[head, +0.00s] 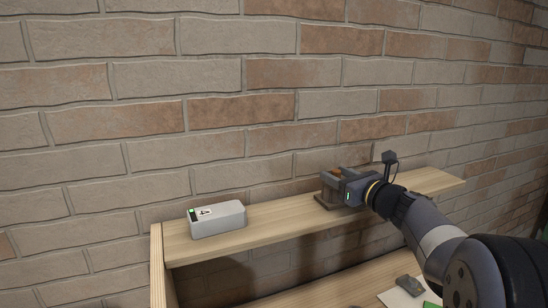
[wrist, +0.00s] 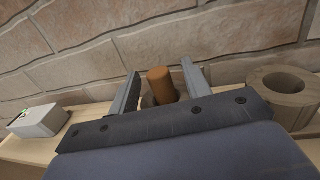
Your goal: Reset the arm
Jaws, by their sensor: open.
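My gripper (head: 330,187) is at the wooden shelf (head: 283,215), reaching in from the right along my arm. In the wrist view its two grey fingers (wrist: 160,68) are spread apart. An orange-brown cylinder (wrist: 161,84) stands upright between them, with visible gaps on both sides. A greyish round shape shows around its lower part, mostly hidden by the gripper. In the head view only a bit of orange-brown shows at the gripper, so the cylinder's base is hidden there.
A white box (head: 217,219) with a label sits on the shelf's left part. A brown-grey hollow round holder (wrist: 283,94) stands right of the gripper in the wrist view. A brick wall (head: 220,110) rises close behind. A lower surface (head: 345,283) holds small items.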

